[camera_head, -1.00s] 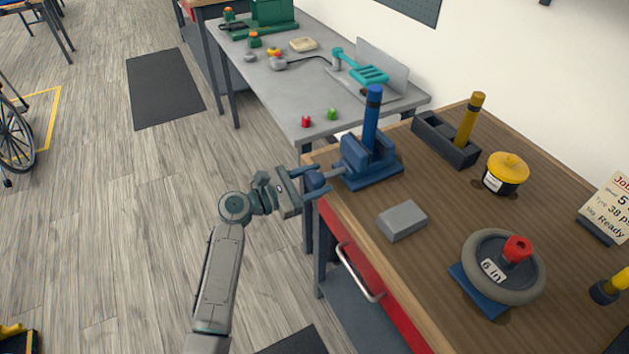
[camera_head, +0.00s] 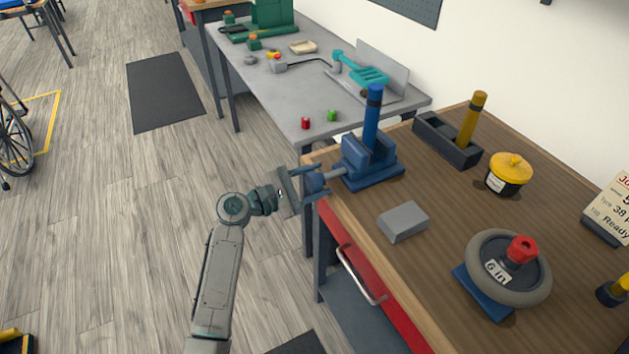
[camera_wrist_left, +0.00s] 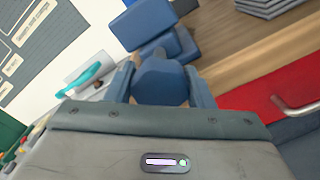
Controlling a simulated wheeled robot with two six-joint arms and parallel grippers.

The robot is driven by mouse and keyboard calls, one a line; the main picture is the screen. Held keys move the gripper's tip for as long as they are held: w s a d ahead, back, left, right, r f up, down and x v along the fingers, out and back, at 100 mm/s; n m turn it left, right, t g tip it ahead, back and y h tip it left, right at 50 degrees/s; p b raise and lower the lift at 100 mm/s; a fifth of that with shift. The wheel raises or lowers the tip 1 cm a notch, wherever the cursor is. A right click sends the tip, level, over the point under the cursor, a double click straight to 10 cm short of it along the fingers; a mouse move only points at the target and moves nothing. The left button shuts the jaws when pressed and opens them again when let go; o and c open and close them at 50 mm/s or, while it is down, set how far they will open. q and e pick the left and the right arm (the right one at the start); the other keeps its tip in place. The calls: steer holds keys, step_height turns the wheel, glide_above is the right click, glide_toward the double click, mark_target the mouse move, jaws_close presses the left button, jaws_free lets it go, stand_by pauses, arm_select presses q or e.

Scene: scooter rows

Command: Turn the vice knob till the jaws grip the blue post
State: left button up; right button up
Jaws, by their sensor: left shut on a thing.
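The blue vice (camera_head: 372,168) stands at the left corner of the wooden bench, with the blue post (camera_head: 371,118) upright between its jaws. Whether the jaws touch the post cannot be told. The vice knob (camera_head: 314,182) sticks out past the bench edge on a grey screw. My left gripper (camera_head: 312,181) is shut on the knob, one finger on each side. In the left wrist view the knob (camera_wrist_left: 161,82) sits between the two blue fingers, with the vice body (camera_wrist_left: 150,25) behind it. My right gripper is not in view.
On the wooden bench (camera_head: 450,230) are a grey block (camera_head: 403,222), a wheel (camera_head: 508,268) on a blue base, a yellow-lidded pot (camera_head: 508,173) and a dark holder (camera_head: 446,139) with a yellow post. A red drawer (camera_head: 362,275) is below. A grey table (camera_head: 290,95) stands behind.

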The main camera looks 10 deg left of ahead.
arm_select(q)
steer(key=o, duration=1)
